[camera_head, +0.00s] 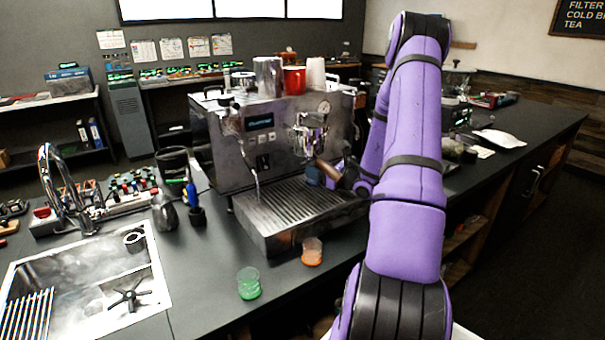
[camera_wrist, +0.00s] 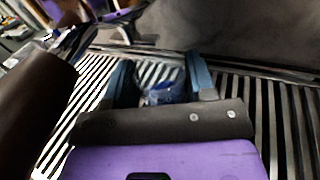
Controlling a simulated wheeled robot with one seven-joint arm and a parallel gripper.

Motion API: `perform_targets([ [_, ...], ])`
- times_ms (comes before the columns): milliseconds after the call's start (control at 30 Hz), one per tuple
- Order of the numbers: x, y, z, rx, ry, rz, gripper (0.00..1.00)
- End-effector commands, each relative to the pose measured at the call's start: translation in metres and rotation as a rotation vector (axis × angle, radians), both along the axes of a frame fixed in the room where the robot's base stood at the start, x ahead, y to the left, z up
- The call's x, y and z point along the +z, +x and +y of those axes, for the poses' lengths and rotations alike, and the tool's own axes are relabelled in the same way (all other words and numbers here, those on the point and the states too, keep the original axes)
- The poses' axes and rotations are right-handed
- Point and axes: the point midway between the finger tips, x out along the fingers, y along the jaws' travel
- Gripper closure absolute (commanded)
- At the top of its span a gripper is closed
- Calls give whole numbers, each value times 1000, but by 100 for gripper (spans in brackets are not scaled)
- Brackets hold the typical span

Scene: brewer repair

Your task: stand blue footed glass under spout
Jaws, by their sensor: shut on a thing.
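My gripper (camera_wrist: 160,85) is shut on the blue footed glass (camera_wrist: 165,92), a clear glass with a blue tint low down, held between two blue-grey fingers. In the wrist view it is over the slatted drip tray; I cannot tell whether its foot touches the slats. In the head view my gripper (camera_head: 322,175) is over the right part of the tray (camera_head: 290,238), below the brew group (camera_head: 310,122) of the espresso machine (camera_head: 240,150), and mostly hides the glass. A brown portafilter handle (camera_head: 328,169) sticks out just in front; it looms at left in the wrist view (camera_wrist: 30,95). The spout itself is not clear.
A green glass (camera_head: 248,284) and an orange glass (camera_head: 312,252) stand on the counter before the tray. A steam wand (camera_head: 250,170) hangs at the tray's left. A red cup (camera_head: 293,79) sits on the machine. A sink (camera_head: 90,275) lies left.

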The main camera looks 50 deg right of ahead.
Motion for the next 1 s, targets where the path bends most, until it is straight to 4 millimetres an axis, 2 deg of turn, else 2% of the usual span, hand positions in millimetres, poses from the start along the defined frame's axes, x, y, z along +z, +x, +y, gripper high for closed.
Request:
perform_targets([
  [533, -5, 1, 14, -18, 1, 0, 74],
  [967, -8, 1, 15, -19, 0, 0, 74],
  [1000, -8, 1, 15, -19, 0, 0, 45],
])
